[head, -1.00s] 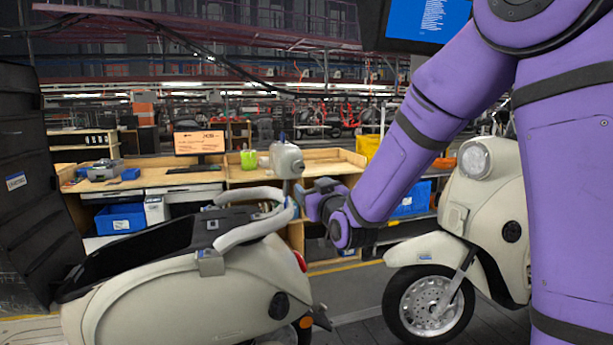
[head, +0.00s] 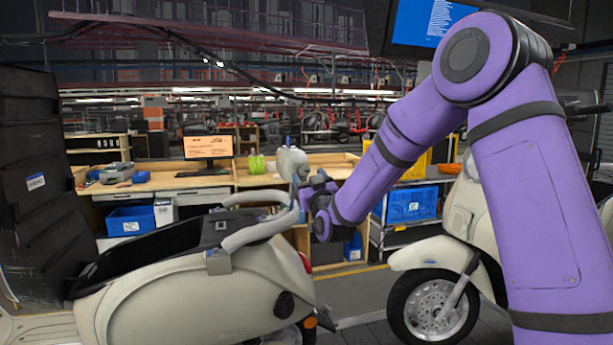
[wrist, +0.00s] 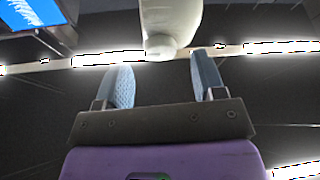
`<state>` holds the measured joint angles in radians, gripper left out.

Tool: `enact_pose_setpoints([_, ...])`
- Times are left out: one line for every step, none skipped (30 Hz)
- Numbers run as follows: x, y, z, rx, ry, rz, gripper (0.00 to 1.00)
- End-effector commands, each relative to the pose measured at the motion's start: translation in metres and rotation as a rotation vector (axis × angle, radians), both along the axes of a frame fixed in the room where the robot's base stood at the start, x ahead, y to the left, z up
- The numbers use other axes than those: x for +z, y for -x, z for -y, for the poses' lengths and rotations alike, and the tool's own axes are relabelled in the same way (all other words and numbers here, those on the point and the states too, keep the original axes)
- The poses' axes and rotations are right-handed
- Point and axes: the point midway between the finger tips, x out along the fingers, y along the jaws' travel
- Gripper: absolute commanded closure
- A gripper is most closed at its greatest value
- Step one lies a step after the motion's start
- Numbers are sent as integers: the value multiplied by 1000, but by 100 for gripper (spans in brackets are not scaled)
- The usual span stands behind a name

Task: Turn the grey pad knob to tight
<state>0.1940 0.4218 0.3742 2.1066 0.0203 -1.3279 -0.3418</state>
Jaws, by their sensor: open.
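My gripper (head: 306,192) is at the rear end of the left scooter's grey tube rack in the head view. In the wrist view my gripper (wrist: 163,78) is open, with two blue ribbed fingers and nothing between them. A pale rounded body (wrist: 171,18) with a smaller round end (wrist: 160,46) lies just beyond the fingertips. A pale rounded body (head: 291,162) also shows beside my gripper in the head view. I cannot tell whether it is the grey pad knob.
The cream scooter body (head: 200,292) fills the lower left. Another scooter's front wheel (head: 435,308) stands at the right. Behind are a wooden bench (head: 210,181), a monitor (head: 208,146) and a blue crate (head: 412,204). A black cabinet (head: 35,180) stands far left.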

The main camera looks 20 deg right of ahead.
Motion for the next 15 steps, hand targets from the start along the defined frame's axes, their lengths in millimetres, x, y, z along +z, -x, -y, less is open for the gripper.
enact_pose_setpoints([2,-6,0,-1,0,1,37])
enact_pose_setpoints([3,-9,0,0,0,0,37])
enact_pose_setpoints([5,-12,-1,0,0,0,37])
enact_pose_setpoints([5,-14,-1,0,0,0,37])
enact_pose_setpoints([6,-16,-1,0,1,0,37])
enact_pose_setpoints([7,-18,-1,0,1,0,37])
enact_pose_setpoints([7,-19,-1,0,1,0,37])
enact_pose_setpoints([8,-20,-1,0,1,0,37])
enact_pose_setpoints([8,-20,-1,0,1,0,37])
enact_pose_setpoints([8,-21,-1,-1,1,-1,37])
enact_pose_setpoints([8,-21,-1,0,1,-1,37])
enact_pose_setpoints([8,-21,-1,0,1,-1,37])
enact_pose_setpoints([8,-21,-1,0,1,-1,37])
enact_pose_setpoints([8,-21,-1,0,1,-1,37])
enact_pose_setpoints([8,-21,-1,0,1,-1,37])
